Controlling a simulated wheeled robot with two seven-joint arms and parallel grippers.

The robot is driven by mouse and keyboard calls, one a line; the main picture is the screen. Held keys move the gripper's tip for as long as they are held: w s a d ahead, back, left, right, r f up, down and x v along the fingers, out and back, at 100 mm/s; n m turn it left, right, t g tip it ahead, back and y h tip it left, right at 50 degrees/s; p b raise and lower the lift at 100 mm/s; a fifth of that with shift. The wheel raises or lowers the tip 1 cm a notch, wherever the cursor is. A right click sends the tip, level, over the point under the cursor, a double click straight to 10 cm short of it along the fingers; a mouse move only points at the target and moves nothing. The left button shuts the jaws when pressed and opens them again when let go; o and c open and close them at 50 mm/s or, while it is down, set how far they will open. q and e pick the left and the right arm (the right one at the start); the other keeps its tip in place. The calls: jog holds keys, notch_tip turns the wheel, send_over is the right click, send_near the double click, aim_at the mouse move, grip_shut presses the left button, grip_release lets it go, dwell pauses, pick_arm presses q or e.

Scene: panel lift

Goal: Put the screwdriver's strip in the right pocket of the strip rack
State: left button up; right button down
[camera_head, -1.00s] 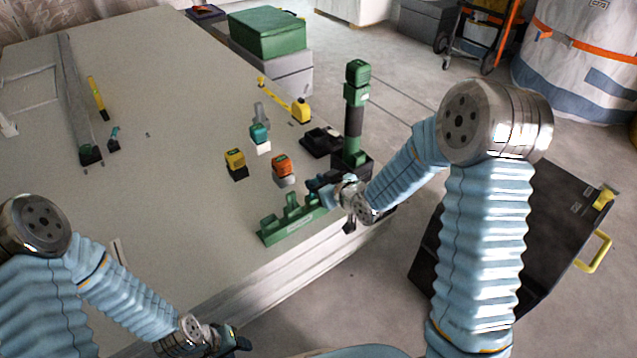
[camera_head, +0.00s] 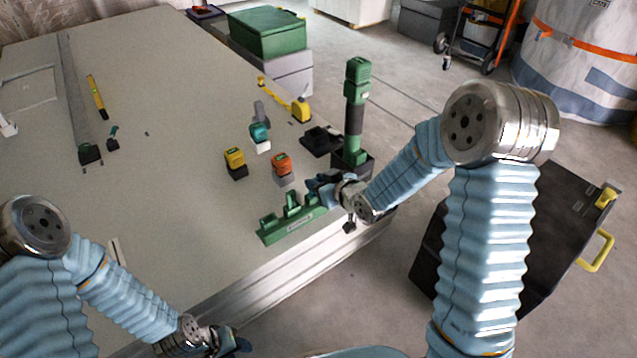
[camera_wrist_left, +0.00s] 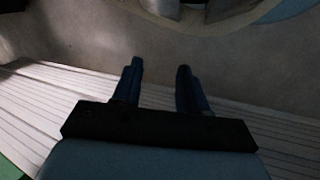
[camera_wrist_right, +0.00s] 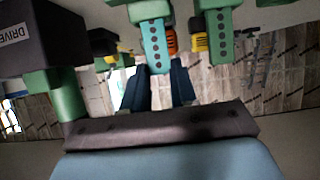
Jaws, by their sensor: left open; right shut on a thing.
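The green strip rack (camera_head: 292,225) lies near the table's right front edge, with short uprights standing on it. My right gripper (camera_head: 314,184) is at the rack's right end, beside its uprights. In the right wrist view its fingertips (camera_wrist_right: 159,68) are around the end of a teal strip (camera_wrist_right: 154,40) with a row of dark dots. A second dotted green piece (camera_wrist_right: 220,35) shows beside it. The tall green screwdriver (camera_head: 355,110) stands upright in a dark base behind the gripper. My left gripper (camera_head: 240,345) is open and empty by the front edge; its fingers (camera_wrist_left: 160,70) are apart.
Yellow (camera_head: 235,158), orange (camera_head: 282,163) and teal (camera_head: 260,133) topped blocks stand behind the rack. A tape measure (camera_head: 301,110) and a green case (camera_head: 267,33) are farther back. The table's left middle is mostly clear. A dark box (camera_head: 530,240) stands on the floor at right.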

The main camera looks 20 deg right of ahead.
dwell(0.3)
jog(key=c, duration=0.8)
grip_release()
pick_arm(q)
notch_tip(320, 180, down, 6)
jog(key=a+b, duration=0.1)
jog(key=b, duration=0.5)
jog(key=shift+w+a+b, duration=0.25)
jog(key=shift+w+b, duration=0.05)
jog(key=shift+w, duration=0.1)
pick_arm(e)
jog(key=v, duration=1.3)
jog(key=shift+s+r, duration=0.2)
jog(key=shift+s, duration=0.15)
